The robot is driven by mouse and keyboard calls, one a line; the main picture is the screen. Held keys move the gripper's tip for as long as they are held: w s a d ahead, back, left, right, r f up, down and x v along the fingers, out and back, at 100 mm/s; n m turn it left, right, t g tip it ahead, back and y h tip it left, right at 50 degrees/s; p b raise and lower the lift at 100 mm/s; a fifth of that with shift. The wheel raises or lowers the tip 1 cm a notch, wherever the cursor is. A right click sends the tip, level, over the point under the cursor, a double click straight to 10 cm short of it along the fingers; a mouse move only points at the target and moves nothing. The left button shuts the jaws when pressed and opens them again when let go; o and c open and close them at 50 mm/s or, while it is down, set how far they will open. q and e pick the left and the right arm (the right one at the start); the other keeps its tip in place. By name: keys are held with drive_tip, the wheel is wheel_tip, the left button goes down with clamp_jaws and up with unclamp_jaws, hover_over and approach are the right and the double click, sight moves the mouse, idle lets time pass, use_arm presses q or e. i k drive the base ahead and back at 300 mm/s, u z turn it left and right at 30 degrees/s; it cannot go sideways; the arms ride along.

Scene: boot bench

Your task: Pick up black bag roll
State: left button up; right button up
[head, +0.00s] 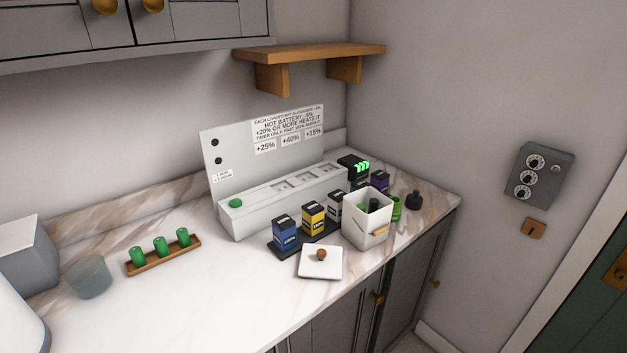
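A dark cylinder that may be the black bag roll (374,205) stands inside a white square container (366,230) on the counter; only its top shows above the rim. Another small black object (414,201) with a knob-like top sits on the counter to the right of the container. I cannot tell for certain which of the two is the roll. A green roll-like object (396,208) stands between them, partly hidden by the container. Neither of my grippers is in view.
A white lid (320,262) with a brown knob lies before the container. Blue (285,233) and yellow (313,217) batteries stand beside a white charger station (285,193). Green rolls stand on a wooden tray (164,255). A translucent cup (89,277) is at left. The front-left marble counter is clear.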

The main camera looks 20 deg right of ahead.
sight(374, 202)
drive_tip(key=z, duration=0.05)
drive_tip(key=k, duration=0.5)
drive_tip(key=z, duration=0.75)
drive_tip(key=i, duration=0.45)
drive_tip(key=z, duration=0.05)
